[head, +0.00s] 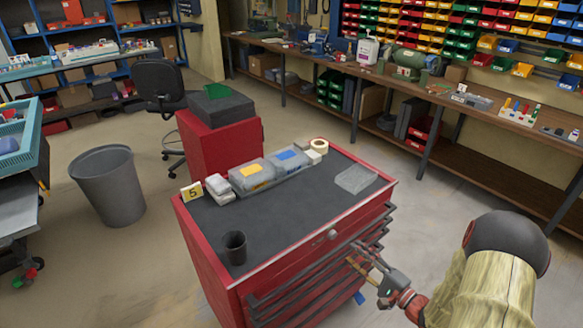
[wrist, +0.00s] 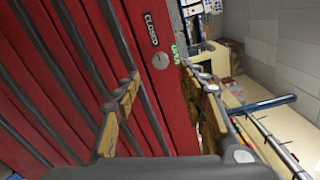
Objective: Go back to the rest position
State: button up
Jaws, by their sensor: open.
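My gripper (head: 365,261) is in front of the red tool cabinet (head: 212,262), beside its drawer handles at the front right. In the wrist view my gripper (wrist: 165,88) is open, with its two wooden-looking fingers apart and nothing between them. The cabinet's red drawer fronts (wrist: 85,55) fill the left of that view, with a round lock and a "CLOSED" label. My arm reaches in from the lower right of the head view.
On the cabinet top stand a dark cup (head: 234,248), clear boxes (head: 252,175), a tape roll (head: 319,145), a yellow number card (head: 192,191) and a clear case (head: 356,179). A grey bin (head: 108,187) stands left. A workbench (head: 480,118) runs behind. Floor right of the cabinet looks clear.

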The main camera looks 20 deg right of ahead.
jog(key=s+a+f+m+g+y, duration=0.1)
jog(key=s+a+f+g+y, duration=0.4)
jog(key=a, duration=0.3)
jog(key=s+a+r+n+g+h, duration=0.1)
jog(key=s+a+r+n+g, duration=0.15)
jog(key=s+g, duration=0.25)
jog(key=s+a+r+n+g+h, duration=0.1)
jog(key=s+a+r+n+g, duration=0.1)
jog(key=s+a+n+g, duration=0.3)
jog(key=s+d+r+n+h, duration=0.1)
jog(key=s+r+n+h, duration=0.25)
jog(key=r, duration=0.35)
jog(key=s+d+r+n+h, duration=0.2)
jog(key=r+h, duration=0.3)
jog(key=r, duration=0.1)
jog(key=a+r+n+t, duration=0.3)
jog(key=a+r, duration=0.3)
jog(key=r, duration=0.4)
jog(key=shift+w+a+r+n+t+h+p, duration=0.25)
jog(key=shift+a+r+n+t+h+p, duration=0.1)
jog(key=shift+n, duration=0.55)
